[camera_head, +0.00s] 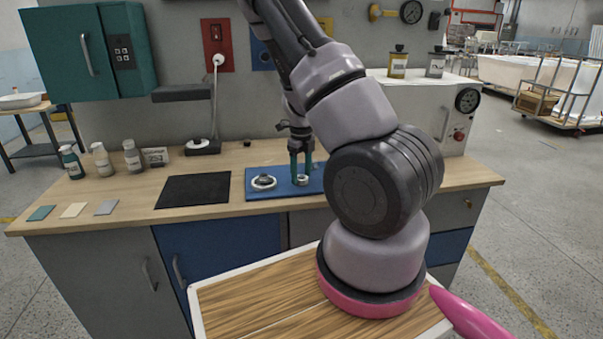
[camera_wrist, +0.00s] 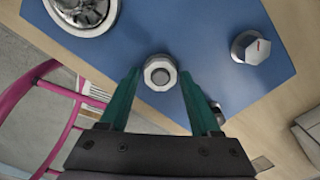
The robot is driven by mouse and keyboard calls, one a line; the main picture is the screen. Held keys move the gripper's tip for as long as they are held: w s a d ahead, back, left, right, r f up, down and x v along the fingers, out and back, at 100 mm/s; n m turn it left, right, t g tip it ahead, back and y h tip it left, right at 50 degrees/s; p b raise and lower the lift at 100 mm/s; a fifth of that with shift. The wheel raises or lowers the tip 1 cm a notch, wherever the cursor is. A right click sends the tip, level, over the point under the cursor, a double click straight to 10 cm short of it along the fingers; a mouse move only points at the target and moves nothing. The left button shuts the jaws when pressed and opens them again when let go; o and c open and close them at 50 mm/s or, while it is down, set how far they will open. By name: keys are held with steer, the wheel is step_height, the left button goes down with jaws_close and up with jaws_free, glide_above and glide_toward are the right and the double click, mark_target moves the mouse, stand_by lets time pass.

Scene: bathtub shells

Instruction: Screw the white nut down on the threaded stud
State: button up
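The white nut (camera_wrist: 149,66) is a pale ring on the blue mat, with a grey round centre. I cannot tell whether that centre is the end of the threaded stud or a hole. In the head view the nut (camera_head: 302,181) stands below my gripper (camera_head: 301,158). My gripper's teal fingers point down, and in the wrist view my gripper (camera_wrist: 160,76) has one fingertip on each side of the nut. A narrow gap shows beside each fingertip, so it looks open and not holding the nut.
The blue mat (camera_head: 285,192) also bears a round metal part (camera_head: 263,182), left of the nut. In the wrist view a hexagonal metal piece (camera_wrist: 250,47) stands at right, and a small metal part (camera_wrist: 217,113) is partly hidden by a finger. A black mat (camera_head: 195,190) lies left.

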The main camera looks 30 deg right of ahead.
steer(key=shift+o, duration=0.6)
steer(key=shift+d, duration=0.1)
step_height(320, 180, up, 11)
